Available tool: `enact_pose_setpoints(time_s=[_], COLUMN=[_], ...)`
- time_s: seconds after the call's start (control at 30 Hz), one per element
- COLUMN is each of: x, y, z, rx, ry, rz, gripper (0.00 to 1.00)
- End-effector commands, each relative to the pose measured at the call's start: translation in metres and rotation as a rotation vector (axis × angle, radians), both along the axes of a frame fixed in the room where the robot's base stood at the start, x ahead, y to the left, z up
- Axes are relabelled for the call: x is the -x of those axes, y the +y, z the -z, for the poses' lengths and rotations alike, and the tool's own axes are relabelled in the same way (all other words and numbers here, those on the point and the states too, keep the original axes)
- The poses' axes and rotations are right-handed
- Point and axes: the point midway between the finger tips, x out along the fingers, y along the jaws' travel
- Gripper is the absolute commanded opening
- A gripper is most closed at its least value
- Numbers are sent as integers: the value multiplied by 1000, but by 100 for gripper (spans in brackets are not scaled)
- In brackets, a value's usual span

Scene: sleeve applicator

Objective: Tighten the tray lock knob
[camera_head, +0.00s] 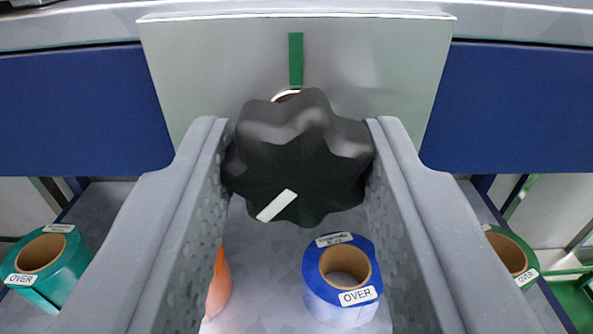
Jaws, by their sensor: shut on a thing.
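The tray lock knob (300,150) is black and lobed, with a white bar mark on its face. The white mark points to the lower left. The knob sits in front of a pale metal plate (210,75). A vertical green mark (296,58) is on the plate above the knob, and part of a pale ring shows behind the knob's top edge. My gripper (298,160) is shut on the knob, with one grey finger against each side. The knob hides whatever joins it to the plate.
Below is a grey shelf (268,270) with a blue roll (318,296) labelled OVER and an orange object (219,288) partly behind my left finger. Green rolls stand at the left (72,252) and right (512,250). Blue panels (75,110) flank the plate.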

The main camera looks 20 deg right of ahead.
Motion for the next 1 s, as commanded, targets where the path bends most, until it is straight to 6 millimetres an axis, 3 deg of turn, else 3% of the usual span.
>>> enact_pose_setpoints(time_s=[1.0], x=[0], y=[1], z=[6], rx=[-923], ry=[-296], rz=[3], gripper=[10])
